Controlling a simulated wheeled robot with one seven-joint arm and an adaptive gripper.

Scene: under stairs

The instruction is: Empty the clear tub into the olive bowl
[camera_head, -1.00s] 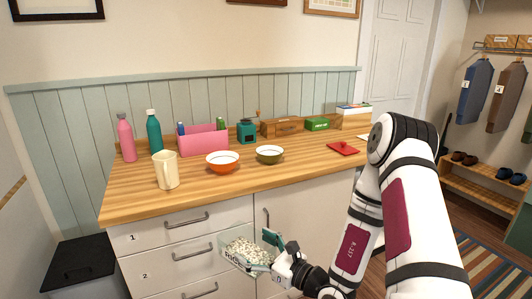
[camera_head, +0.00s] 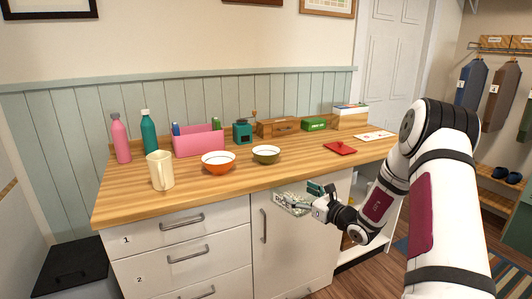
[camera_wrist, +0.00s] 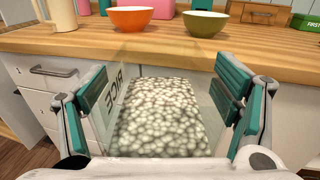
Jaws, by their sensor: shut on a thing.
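The clear tub (camera_head: 291,203) is held in front of the cabinet, its rim below the counter edge in the head view. The olive bowl (camera_head: 266,155) stands upright on the counter, above and left of my gripper in the head view. It shows at top centre in the wrist view (camera_wrist: 204,24).
The wooden counter (camera_head: 220,193) has its front edge between tub and bowl. An orange bowl (camera_head: 218,163) stands left of the olive bowl, and a cream jug (camera_head: 160,170) farther left. A red board (camera_head: 340,148) lies at right. A pink bin (camera_head: 197,140) and teal grinder (camera_head: 242,132) stand behind.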

